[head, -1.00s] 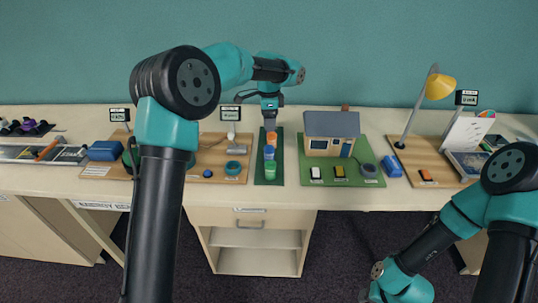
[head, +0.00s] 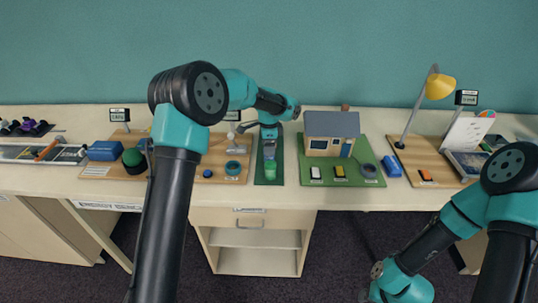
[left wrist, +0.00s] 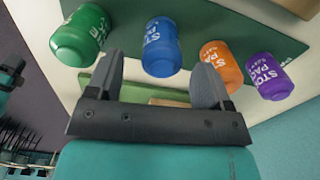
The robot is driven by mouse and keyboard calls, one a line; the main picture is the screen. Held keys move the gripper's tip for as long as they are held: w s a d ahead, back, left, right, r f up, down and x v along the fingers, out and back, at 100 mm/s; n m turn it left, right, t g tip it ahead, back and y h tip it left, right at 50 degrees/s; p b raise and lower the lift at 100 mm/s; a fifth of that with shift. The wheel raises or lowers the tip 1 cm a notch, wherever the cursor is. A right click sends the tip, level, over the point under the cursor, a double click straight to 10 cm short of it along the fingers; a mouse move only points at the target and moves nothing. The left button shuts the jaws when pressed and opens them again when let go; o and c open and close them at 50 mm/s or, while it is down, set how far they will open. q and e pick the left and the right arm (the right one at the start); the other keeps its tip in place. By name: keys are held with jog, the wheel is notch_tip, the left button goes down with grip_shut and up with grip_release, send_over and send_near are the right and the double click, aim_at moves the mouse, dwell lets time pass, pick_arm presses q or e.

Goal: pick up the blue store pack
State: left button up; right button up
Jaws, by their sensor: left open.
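The blue store pack (left wrist: 161,48) shows in the left wrist view, in a row between a green pack (left wrist: 82,38) and an orange pack (left wrist: 221,65), with a purple pack (left wrist: 265,77) at the end. My left gripper (left wrist: 158,76) is open and empty, with the blue pack just beyond and between its fingertips. I see no contact. In the head view my left gripper (head: 269,150) is over the dark green strip (head: 270,181) and hides most of the row. The green pack (head: 270,168) shows in front of it.
A model house (head: 331,134) on a green board stands right of the strip. A wooden board with a teal roll (head: 233,168) lies to the left. A desk lamp (head: 439,86) is at the right. The counter's front strip is clear.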

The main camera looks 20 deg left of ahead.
pick_arm(q)
jog(key=shift+w+f, duration=0.1)
jog(key=shift+f, duration=2.5)
jog(key=c, duration=1)
